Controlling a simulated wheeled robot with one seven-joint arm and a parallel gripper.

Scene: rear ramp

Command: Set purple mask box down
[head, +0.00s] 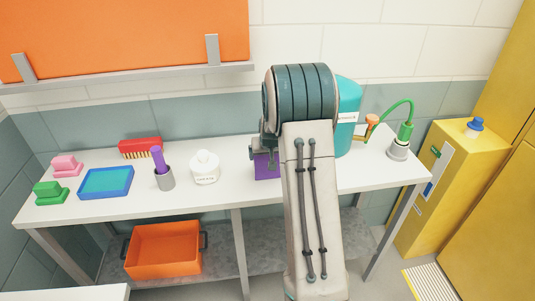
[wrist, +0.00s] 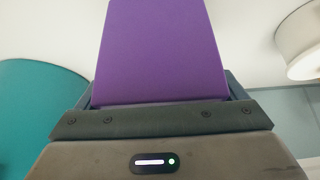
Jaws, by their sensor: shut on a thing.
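The purple mask box (head: 267,166) shows in the head view at the back middle of the white table (head: 225,199), mostly hidden behind my arm. In the wrist view the purple box (wrist: 160,50) fills the space between the jaws. My gripper (head: 262,146) is shut on it; in the wrist view the gripper (wrist: 158,100) shows its dark finger edge against the box. The box looks upright, at or just above the tabletop; I cannot tell whether it touches.

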